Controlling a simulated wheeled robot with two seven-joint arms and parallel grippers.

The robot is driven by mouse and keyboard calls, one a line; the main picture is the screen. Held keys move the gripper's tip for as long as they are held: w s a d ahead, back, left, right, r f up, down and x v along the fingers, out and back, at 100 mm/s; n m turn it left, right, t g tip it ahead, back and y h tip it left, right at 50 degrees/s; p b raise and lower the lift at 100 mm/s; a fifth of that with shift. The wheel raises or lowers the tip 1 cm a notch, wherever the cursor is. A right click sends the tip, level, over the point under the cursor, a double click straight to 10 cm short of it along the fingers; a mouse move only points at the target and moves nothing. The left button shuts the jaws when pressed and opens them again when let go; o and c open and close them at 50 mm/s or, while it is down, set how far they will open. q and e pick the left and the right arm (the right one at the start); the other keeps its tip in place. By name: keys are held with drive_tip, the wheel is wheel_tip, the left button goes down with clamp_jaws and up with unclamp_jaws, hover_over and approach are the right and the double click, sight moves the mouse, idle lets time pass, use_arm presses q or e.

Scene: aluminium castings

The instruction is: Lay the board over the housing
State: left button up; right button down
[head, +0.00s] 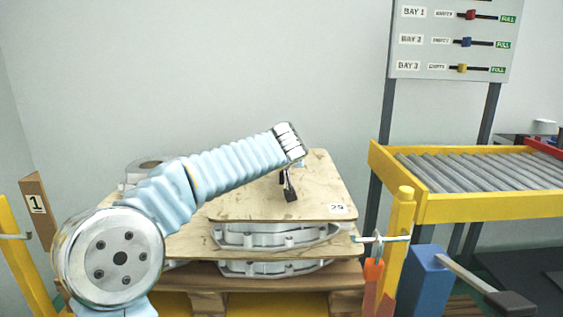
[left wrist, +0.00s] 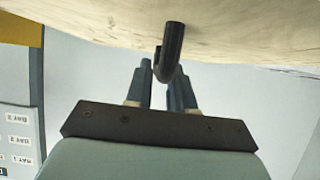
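The pale wooden board (head: 235,208), labelled 29, lies flat over the grey-white cast housing (head: 262,236). Whether it touches the housing all along cannot be told. In the left wrist view the board (left wrist: 80,25) fills the top, and a black hooked handle (left wrist: 172,45) juts from it. My left gripper (head: 290,190) points down over the middle of the board. Its two fingers (left wrist: 162,72) stand with a gap between them, right at the handle. The handle overlaps them, so I cannot tell whether they grip it. My right gripper is not in view.
Below lie another wooden layer (head: 195,242), more castings (head: 270,268) and a pallet (head: 340,275). A yellow post (head: 402,230) and a blue block with a lever (head: 425,280) stand close at right. Behind them is a roller conveyor (head: 480,208). A bay sign (head: 450,60) hangs above.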

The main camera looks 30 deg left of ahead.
use_arm(q)
drive_tip(key=o, duration=0.3)
drive_tip(key=shift+o, duration=0.2)
drive_tip(key=b+v, duration=0.1)
drive_tip(key=v, duration=1.1)
drive_tip(key=shift+b, duration=0.3)
